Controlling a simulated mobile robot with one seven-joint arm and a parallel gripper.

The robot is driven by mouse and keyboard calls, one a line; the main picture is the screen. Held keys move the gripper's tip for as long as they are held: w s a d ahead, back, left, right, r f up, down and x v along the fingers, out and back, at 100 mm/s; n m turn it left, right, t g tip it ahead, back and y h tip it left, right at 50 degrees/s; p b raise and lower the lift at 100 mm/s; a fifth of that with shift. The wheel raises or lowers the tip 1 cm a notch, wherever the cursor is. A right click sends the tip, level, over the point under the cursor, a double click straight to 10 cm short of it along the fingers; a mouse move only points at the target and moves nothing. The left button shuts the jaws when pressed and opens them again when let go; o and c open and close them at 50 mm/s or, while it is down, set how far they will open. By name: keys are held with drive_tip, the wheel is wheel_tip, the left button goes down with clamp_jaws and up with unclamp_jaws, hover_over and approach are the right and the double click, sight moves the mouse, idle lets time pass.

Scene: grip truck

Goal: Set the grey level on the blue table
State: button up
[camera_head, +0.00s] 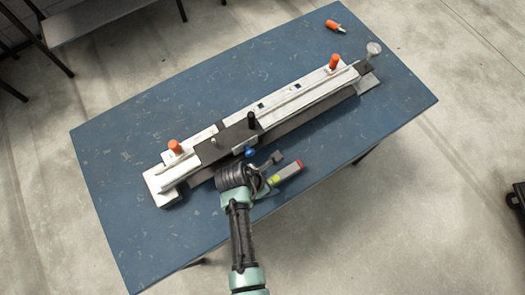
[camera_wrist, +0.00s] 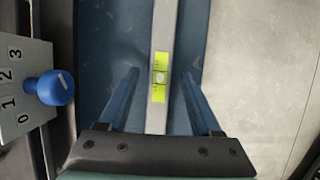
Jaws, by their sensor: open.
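The grey level (camera_head: 290,171) has a yellow-green vial and a red end. It appears to lie on the blue table (camera_head: 335,165), just right of my gripper (camera_head: 268,175). In the wrist view the grey level (camera_wrist: 163,122) runs lengthwise between my two spread fingers, with its vial near the fingertips. My gripper (camera_wrist: 158,80) is open, with a visible gap on each side of the level. The blue table (camera_wrist: 95,70) shows below the fingers. The level's far end is cut off in the wrist view.
A long white and dark fixture (camera_head: 300,98) with orange knobs lies across the table, close beyond my gripper. Its blue knob and numbered plate (camera_wrist: 18,85) show left in the wrist view. An orange-handled tool (camera_head: 336,26) lies at the far edge. The table's front right is clear.

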drive_tip(key=v, duration=1.2)
drive_tip(key=w+a+r+m+t+y, duration=0.25)
drive_tip(key=w+r+m+t, duration=0.3)
drive_tip(key=w+r, duration=0.75)
drive_tip(key=w+r+m+t+y, duration=0.1)
drive_tip(key=w+r+m+t, duration=0.3)
drive_tip(key=r, duration=0.8)
drive_tip(key=w+r+m+t, duration=0.4)
drive_tip(key=r, duration=0.8)
drive_tip(key=s+d+r+m+t, duration=0.2)
drive_tip(key=s+r+m+t, duration=0.1)
drive_tip(key=r, duration=0.8)
drive_tip(key=s+d+r+m+t, duration=0.2)
drive_tip(key=s+r+m+t, duration=0.2)
drive_tip(key=r, duration=0.7)
drive_tip(key=s+d+r+m+t, duration=0.2)
drive_tip(key=s+r+m+t, duration=0.2)
drive_tip(key=s+r, duration=0.3)
wheel_tip(320, 180, up, 4)
drive_tip(key=shift+s+r+m+p, duration=0.15)
drive_tip(key=shift+r+m+p, duration=0.1)
drive_tip(key=shift+m+p, duration=0.15)
drive_tip(key=shift+d, duration=0.15)
drive_tip(key=shift+f, duration=0.2)
